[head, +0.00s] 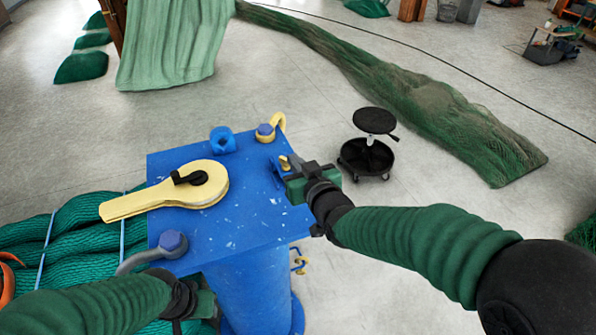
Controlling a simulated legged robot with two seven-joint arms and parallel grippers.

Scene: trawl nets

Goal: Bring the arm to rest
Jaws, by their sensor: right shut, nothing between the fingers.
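My right arm comes in from the lower right, and its gripper (284,170) is over the right edge of a blue stand's top (245,215). It is shut and holds nothing. A small brass-coloured piece shows by its fingertips; I cannot tell whether they touch. My left arm comes in from the lower left. Its gripper (207,305) is low in front of the stand, below the top's near edge, and its fingers are not clear.
On the stand lie a yellow block (205,185), a blue nut-like part (222,140), a yellow shackle (268,131) and a grey shackle (172,243) at the near left corner. Green netting (75,225) is heaped left.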

